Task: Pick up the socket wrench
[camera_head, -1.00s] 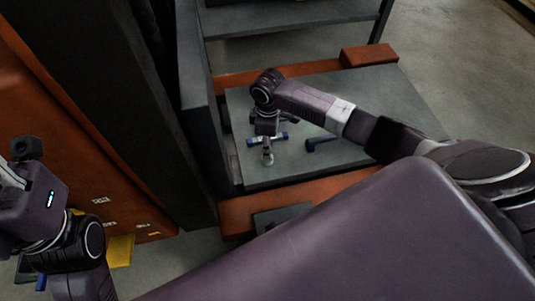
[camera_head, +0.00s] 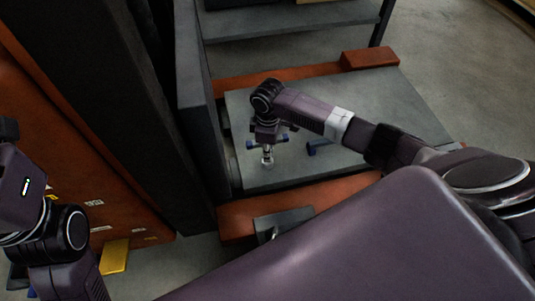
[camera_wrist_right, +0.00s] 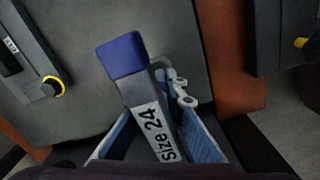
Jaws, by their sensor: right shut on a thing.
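My right gripper (camera_head: 267,146) points down over the grey platform (camera_head: 380,100), and silver metal shows just below it. In the right wrist view, a dark tool with a blue end, marked "Size 24" (camera_wrist_right: 150,110), lies between the blue pads of my right gripper (camera_wrist_right: 165,135). The gripper is shut on this tool, which I take as the socket wrench. A dark blue piece (camera_head: 318,147) shows just right of the gripper in the head view; I cannot tell whether it belongs to the held tool. My left gripper is mostly hidden at the lower left edge.
A silver jointed piece (camera_wrist_right: 180,90) shows behind the held tool. A dark tool with a yellow ring (camera_wrist_right: 52,86) is at the left of the wrist view. A dark upright wall (camera_head: 195,110) stands close left of the gripper. Orange beams (camera_head: 370,57) border the platform.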

